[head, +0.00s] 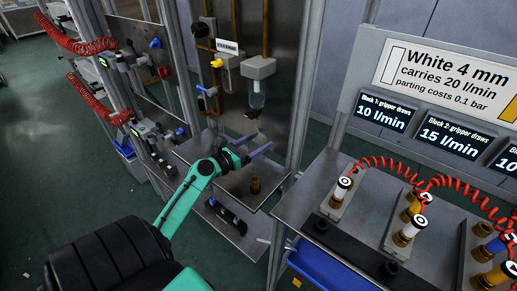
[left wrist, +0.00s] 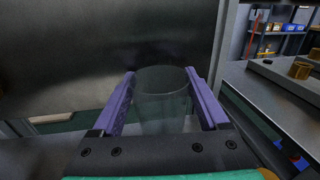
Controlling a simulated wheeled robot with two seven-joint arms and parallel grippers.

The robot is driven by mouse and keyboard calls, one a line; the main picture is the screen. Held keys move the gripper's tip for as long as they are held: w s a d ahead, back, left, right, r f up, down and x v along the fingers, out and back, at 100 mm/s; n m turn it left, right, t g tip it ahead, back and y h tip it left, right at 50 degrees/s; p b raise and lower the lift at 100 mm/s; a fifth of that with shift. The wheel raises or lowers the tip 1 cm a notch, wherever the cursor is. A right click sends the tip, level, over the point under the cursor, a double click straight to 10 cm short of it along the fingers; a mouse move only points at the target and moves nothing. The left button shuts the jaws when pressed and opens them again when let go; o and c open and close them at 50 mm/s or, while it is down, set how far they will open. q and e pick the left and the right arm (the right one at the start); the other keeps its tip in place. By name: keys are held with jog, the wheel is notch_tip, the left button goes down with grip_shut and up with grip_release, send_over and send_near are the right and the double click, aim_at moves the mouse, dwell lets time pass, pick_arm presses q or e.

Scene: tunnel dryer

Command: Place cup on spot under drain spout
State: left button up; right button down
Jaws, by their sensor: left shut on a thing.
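My left gripper (head: 251,147) has purple fingers and is over the steel shelf (head: 225,182) in the head view. It is shut on a clear, see-through cup (left wrist: 161,102), upright between the fingers in the left wrist view. The cup is too faint to make out in the head view. A grey unit with a clear bowl (head: 257,100) and a small spout hangs on the back panel, above and beyond the gripper. No marked spot can be told apart on the shelf. My right gripper is not in view.
A metal upright (head: 302,92) rises to the right. A bench (head: 330,222) with valves and red coiled hoses is beyond it. Much of the shelf is bare.

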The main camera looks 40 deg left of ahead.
pick_arm(q)
jog(key=shift+w+f, duration=0.1)
jog(key=shift+f, duration=0.85)
jog(key=shift+w+f, duration=0.1)
jog(key=shift+w, duration=0.05)
jog(key=shift+f, duration=0.15)
jog(key=o, duration=1.4)
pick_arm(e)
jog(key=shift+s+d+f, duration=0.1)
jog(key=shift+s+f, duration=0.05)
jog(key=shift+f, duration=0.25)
pick_arm(q)
jog(key=shift+r, duration=0.2)
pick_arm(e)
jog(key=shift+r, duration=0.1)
pick_arm(q)
jog(key=shift+s+f, duration=0.15)
jog(key=shift+s, duration=0.1)
jog(key=s+b, duration=0.1)
jog(key=s, duration=0.2)
jog(key=s+a+b, duration=0.1)
jog(key=s, duration=0.3)
jog(key=s+b, duration=0.1)
jog(key=s, duration=0.2)
jog(key=shift+s+a, duration=0.25)
jog(key=shift+s, duration=0.5)
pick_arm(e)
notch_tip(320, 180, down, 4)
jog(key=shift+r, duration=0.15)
